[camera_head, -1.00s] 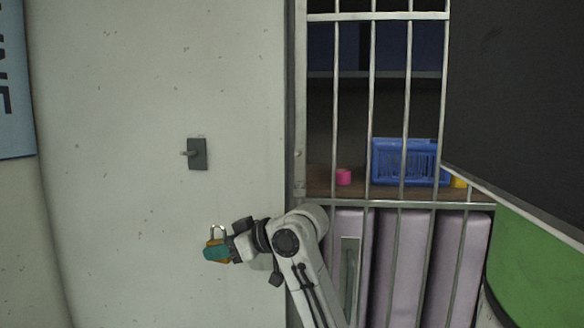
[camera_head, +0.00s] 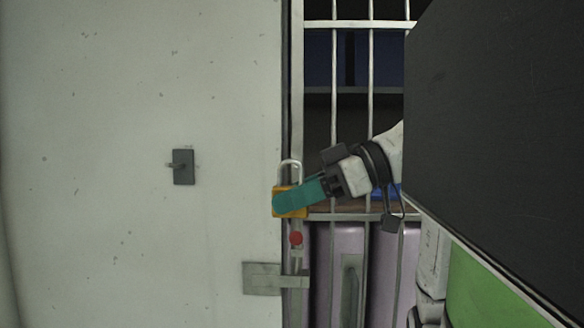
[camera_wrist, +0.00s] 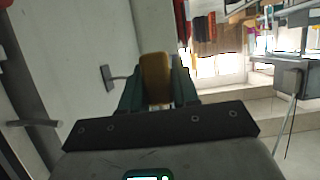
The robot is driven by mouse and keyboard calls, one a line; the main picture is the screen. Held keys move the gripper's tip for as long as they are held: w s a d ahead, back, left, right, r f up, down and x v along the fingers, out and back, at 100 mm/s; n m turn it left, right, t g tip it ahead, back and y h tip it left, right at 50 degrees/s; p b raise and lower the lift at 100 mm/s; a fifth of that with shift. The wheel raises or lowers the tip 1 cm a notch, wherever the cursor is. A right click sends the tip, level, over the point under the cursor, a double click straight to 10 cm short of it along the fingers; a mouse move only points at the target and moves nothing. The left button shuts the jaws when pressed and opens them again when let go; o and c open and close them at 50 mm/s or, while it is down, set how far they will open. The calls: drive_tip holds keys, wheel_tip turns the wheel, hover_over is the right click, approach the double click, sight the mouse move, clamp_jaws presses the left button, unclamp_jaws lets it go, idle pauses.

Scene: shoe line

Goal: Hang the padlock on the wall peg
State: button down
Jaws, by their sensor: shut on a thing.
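The padlock (camera_head: 281,212) has a yellow body and a silver shackle that points up in the head view. My gripper (camera_head: 295,198) is shut on the padlock's body, with a teal finger covering much of it. In the wrist view the yellow body (camera_wrist: 155,78) sits between the two teal fingers of my gripper (camera_wrist: 157,92). The wall peg (camera_head: 182,167) is a small dark plate with a short pin on the pale wall, left of the padlock and slightly higher. The peg also shows in the wrist view (camera_wrist: 108,78), left of the fingers. The padlock is apart from it.
A barred cage front (camera_head: 333,120) stands right of the wall, with purple panels below. A metal latch (camera_head: 262,278) and a red knob (camera_head: 296,238) sit below the padlock. A large dark panel (camera_head: 490,150) covers the right side. The wall around the peg is clear.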

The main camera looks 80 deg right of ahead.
drive_tip(key=shift+r, duration=0.1)
drive_tip(key=d+p, duration=0.3)
drive_tip(key=d, duration=0.3)
drive_tip(key=w+d+p, duration=0.1)
drive_tip(key=d+p, duration=0.2)
drive_tip(key=d, duration=0.3)
drive_tip(key=d+p, duration=0.3)
drive_tip(key=d, duration=0.3)
drive_tip(key=shift+w+d+p, duration=0.1)
drive_tip(key=shift+w+p, duration=0.15)
drive_tip(key=shift+p, duration=0.1)
drive_tip(key=shift+f, duration=0.6)
